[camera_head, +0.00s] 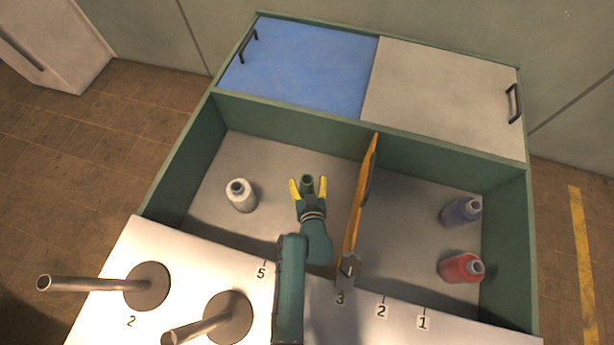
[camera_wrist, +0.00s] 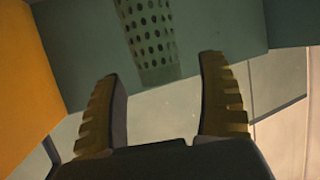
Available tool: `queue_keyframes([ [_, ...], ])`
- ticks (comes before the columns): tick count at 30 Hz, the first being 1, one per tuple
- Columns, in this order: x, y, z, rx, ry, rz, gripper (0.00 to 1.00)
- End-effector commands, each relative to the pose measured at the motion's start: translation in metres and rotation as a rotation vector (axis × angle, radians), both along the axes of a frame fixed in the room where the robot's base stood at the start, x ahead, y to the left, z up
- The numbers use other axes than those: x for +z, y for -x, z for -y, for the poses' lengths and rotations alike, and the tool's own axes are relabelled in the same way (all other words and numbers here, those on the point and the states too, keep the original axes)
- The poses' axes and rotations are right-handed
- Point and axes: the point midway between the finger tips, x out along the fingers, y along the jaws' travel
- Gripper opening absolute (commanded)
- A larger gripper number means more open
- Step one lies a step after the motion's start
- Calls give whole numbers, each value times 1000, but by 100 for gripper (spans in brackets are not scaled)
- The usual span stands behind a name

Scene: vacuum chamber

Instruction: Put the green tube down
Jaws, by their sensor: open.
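The green tube (camera_head: 307,184) is in the left compartment, between the yellow fingertips of my gripper (camera_head: 308,187) in the head view. In the wrist view the tube (camera_wrist: 150,40) has rows of dark holes and shows beyond my open fingers (camera_wrist: 164,85). A gap lies on either side of it, and neither finger visibly closes on it. Its lower end shows in front of a green wall; I cannot tell whether it rests on the floor.
An orange divider (camera_head: 358,200) stands just right of my gripper. Sliding covers, blue (camera_head: 305,65) and grey (camera_head: 440,95), lie at the back.

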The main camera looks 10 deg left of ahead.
Motion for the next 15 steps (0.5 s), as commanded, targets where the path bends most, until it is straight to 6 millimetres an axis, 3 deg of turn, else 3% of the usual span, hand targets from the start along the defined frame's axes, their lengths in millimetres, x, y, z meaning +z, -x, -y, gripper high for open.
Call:
queue_keyframes([
  [1, 7, 14, 4, -2, 0, -6, 74],
  [6, 17, 42, 13, 0, 1, -5, 74],
  [15, 22, 49, 16, 0, 1, 1, 74],
])
